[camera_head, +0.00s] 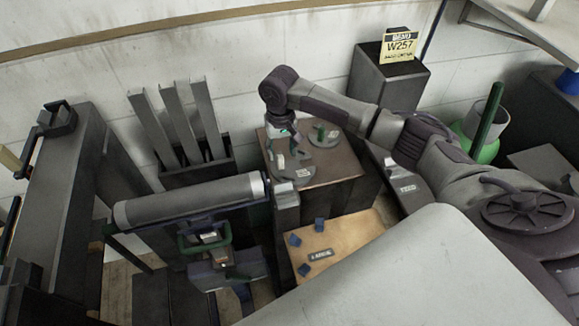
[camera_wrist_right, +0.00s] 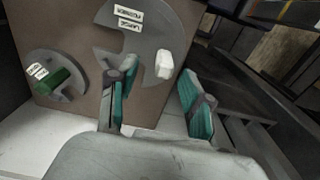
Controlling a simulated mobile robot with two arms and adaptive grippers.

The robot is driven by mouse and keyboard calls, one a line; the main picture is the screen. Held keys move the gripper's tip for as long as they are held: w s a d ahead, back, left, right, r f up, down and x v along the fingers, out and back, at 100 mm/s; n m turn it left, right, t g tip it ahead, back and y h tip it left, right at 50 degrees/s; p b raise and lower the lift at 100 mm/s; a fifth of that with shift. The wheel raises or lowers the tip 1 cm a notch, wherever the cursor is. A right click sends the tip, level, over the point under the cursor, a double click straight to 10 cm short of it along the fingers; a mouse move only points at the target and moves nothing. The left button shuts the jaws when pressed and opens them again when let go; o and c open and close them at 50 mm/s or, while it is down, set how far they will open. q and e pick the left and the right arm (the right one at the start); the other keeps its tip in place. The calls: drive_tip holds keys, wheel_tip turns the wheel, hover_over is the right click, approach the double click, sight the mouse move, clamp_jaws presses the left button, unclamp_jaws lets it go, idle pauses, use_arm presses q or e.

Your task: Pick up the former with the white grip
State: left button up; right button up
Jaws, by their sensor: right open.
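The former with the white grip (camera_wrist_right: 165,64) is a flat grey disc with a notch and two white labels, lying on a brown-topped stand. In the head view this former (camera_head: 261,162) is partly hidden by my right gripper. My right gripper (camera_head: 290,148) is over it, with teal-padded fingers. In the right wrist view my right gripper (camera_wrist_right: 155,80) is open, and the white grip appears between its fingertips. I cannot tell how far above it they are. A smaller grey former with a green grip (camera_wrist_right: 52,82) lies on the same top. My left gripper is not in view.
The brown-topped stand (camera_head: 335,168) has some bare top around the formers. A grey roller (camera_head: 190,200) on a dark frame stands at its left. Upright grey bars (camera_head: 180,118) stand behind left. A dark box with a yellow W257 sign (camera_head: 399,47) stands behind right.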

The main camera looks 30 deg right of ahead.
sight(293, 162)
drive_tip(key=f, duration=0.5)
drive_tip(key=shift+s+a+f+p, duration=0.1)
drive_tip(key=shift+a+p, duration=0.15)
drive_tip(key=shift+p, duration=0.15)
drive_tip(key=shift+c, duration=0.2)
clamp_jaws()
